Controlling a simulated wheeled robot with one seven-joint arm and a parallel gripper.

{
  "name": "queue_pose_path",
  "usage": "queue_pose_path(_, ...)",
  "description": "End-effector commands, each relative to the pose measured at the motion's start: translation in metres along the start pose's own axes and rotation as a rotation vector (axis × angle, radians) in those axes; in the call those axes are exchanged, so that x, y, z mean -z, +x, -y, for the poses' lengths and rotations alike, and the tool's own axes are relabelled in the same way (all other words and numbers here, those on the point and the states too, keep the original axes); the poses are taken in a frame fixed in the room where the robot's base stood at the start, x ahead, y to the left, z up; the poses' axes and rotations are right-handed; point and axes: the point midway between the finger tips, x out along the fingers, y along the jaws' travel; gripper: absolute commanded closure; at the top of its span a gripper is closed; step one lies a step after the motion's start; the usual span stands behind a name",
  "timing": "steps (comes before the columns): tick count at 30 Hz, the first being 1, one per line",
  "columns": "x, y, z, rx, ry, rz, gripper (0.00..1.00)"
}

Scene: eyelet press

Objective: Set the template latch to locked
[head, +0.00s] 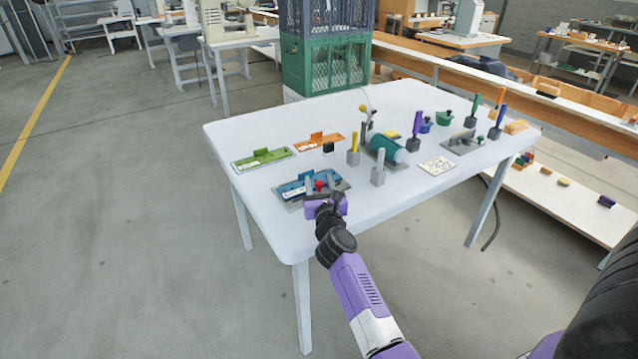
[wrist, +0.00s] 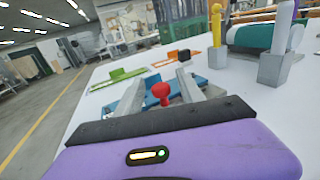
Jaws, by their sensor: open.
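The blue template (head: 291,189) lies on a grey plate at the near left edge of the white table. A red knob (head: 319,185) stands on it, probably the latch handle; it also shows in the wrist view (wrist: 161,91). My gripper (head: 320,181) is open over the near side of this template. In the wrist view its two grey fingers (wrist: 159,84) stand left and right of the red knob, with gaps showing. I cannot tell how far the fingertips reach past the knob. The latch's base and any lock marks are hidden behind the gripper body.
A green template (head: 264,158) and an orange template (head: 318,142) lie farther back. The table's left front corner is clear.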

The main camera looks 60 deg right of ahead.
Motion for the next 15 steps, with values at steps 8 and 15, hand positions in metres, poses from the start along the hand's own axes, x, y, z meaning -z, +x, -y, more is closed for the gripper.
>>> queue_pose_path(8, 0.0001, 0.0008, 0.0001, 0.000, 0.000, 0.000, 0.59)
queue_pose_path(15, 0.0000, 0.0007, 0.0001, 0.000, 0.000, 0.000, 1.00)
